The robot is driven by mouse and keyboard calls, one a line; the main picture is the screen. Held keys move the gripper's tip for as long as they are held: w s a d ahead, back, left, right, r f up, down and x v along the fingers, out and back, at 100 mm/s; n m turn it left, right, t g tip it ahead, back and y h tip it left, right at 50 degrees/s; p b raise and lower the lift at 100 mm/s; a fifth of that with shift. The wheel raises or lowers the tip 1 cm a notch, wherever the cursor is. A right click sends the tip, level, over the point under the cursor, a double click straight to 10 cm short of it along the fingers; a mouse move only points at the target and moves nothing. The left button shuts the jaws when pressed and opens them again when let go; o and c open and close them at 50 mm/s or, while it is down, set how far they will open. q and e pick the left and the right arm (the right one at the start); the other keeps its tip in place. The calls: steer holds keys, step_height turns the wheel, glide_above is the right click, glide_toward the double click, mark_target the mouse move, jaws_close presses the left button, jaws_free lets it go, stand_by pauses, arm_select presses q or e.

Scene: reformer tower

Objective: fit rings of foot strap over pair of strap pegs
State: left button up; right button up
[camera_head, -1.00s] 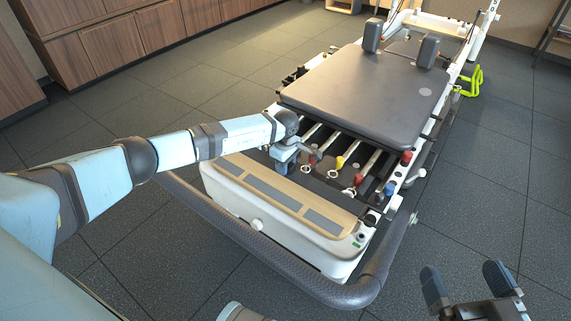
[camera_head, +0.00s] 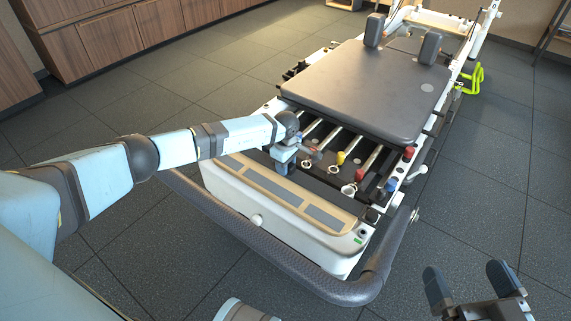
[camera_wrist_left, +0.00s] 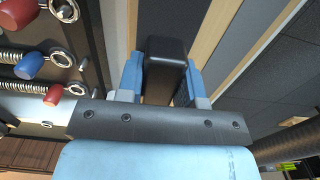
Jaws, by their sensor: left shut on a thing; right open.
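My left gripper (camera_head: 286,164) is over the near end of the reformer, beside the spring knobs. In the left wrist view its blue fingers (camera_wrist_left: 163,75) are shut on a dark block with a rounded end (camera_wrist_left: 165,52); I cannot tell what part this is. A yellow-green looped piece (camera_head: 474,80) hangs by the far right side of the frame; it may be the foot strap, but its rings are not clear. I cannot make out the strap pegs. My right gripper (camera_head: 478,287) is open and empty over the floor at the lower right.
The reformer's dark carriage (camera_head: 365,88) lies behind the springs. Coloured knobs (camera_head: 391,185) and metal rings (camera_head: 349,189) line the spring bar. A curved dark foot bar (camera_head: 270,258) wraps the near end. Wooden cabinets (camera_head: 110,43) stand at back left.

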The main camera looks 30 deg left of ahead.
arm_select(q)
steer(key=o, duration=1.1)
steer(key=shift+f, duration=0.7)
arm_select(e)
steer(key=shift+w+a+f, duration=0.1)
steer(key=shift+a+f, duration=0.05)
steer(key=shift+f, duration=0.3)
steer(key=shift+w+a+f, duration=0.1)
steer(key=shift+f, duration=0.35)
arm_select(q)
steer(key=shift+d+r, duration=0.1)
steer(key=shift+r, duration=0.25)
step_height(320, 180, up, 14)
steer(key=p, duration=0.6)
steer(key=shift+r, duration=0.2)
arm_select(e)
steer(key=r, duration=0.1)
steer(key=s+r+m, duration=0.1)
steer(key=r+g, duration=0.1)
steer(key=shift+s+a+r+m, duration=0.1)
steer(key=shift+s+r+m, duration=0.1)
steer(key=shift+s+m, duration=0.2)
